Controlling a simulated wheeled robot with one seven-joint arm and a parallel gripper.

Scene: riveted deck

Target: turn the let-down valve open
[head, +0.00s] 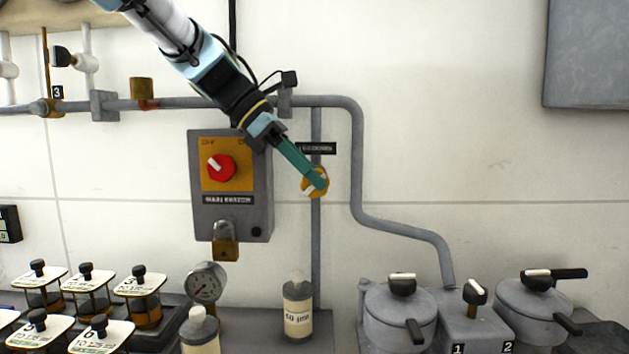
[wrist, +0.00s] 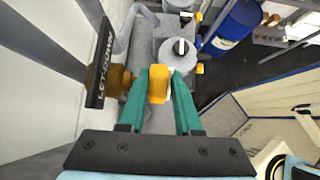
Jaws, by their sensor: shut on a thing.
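The let-down valve has a round yellow body (head: 309,188) on a thin vertical grey pipe (head: 316,245), right of the switch box in the head view. A black LET-DOWN plate (wrist: 102,72) hangs beside it in the wrist view. My gripper (head: 320,183) reaches the valve from the upper left. In the wrist view its two green fingers are shut on the yellow valve handle (wrist: 158,84), one on each side. The fingers hide part of the valve in the head view. I cannot tell how far the handle is turned.
A grey switch box (head: 202,222) with a red knob (head: 219,167) and a padlock (head: 225,245) is left of the valve. A bottle (head: 298,310) stands below, with lidded pots (head: 400,322) to the right. A bent pipe (head: 356,165) runs close on the right.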

